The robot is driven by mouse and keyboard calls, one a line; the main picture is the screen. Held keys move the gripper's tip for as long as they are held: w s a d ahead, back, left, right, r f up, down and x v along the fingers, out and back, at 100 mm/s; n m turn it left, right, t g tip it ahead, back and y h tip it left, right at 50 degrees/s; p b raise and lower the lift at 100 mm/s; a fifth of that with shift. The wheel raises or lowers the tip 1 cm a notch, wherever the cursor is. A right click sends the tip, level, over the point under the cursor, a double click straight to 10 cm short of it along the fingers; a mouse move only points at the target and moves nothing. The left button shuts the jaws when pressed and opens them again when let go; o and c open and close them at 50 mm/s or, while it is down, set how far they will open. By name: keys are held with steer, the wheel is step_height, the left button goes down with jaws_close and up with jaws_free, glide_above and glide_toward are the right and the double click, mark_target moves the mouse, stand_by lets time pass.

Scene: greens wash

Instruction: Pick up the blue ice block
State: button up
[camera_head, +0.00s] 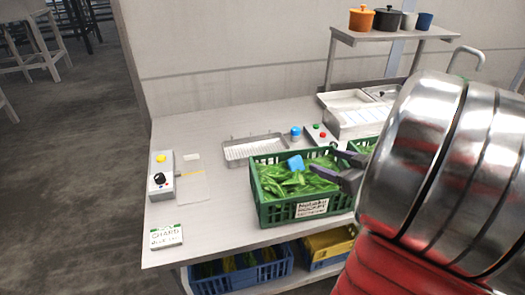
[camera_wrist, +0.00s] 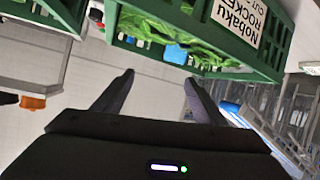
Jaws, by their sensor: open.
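The blue ice block (camera_head: 295,163) lies on top of green leaves in a green crate (camera_head: 282,213) labelled "Nobaku ROCKET". In the wrist view the block (camera_wrist: 176,54) shows beyond my fingertips, against the leaves and crate (camera_wrist: 225,60). My gripper (camera_head: 328,162) is over the right part of the crate in the head view, to the right of the block. In the wrist view my gripper (camera_wrist: 158,80) has its two fingers well apart, with nothing between them. The fingers are apart from the block.
A metal tray (camera_head: 234,152) and a blue-topped container (camera_head: 295,133) stand behind the crate. A button box (camera_head: 322,136) is beside them. A second green crate (camera_head: 362,144) is partly hidden by my arm.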

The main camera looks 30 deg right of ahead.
steer(key=s, duration=0.1)
steer(key=s+f+y, duration=0.1)
steer(key=s+a, duration=0.1)
steer(key=shift+f+y, duration=0.3)
steer(key=shift+w, duration=0.1)
glide_toward(297, 163)
steer(key=shift+x, duration=1.55)
steer(key=shift+d+f, duration=0.1)
steer(key=shift+d, duration=0.05)
steer(key=shift+x, duration=2.6)
steer(key=shift+c, duration=0.6)
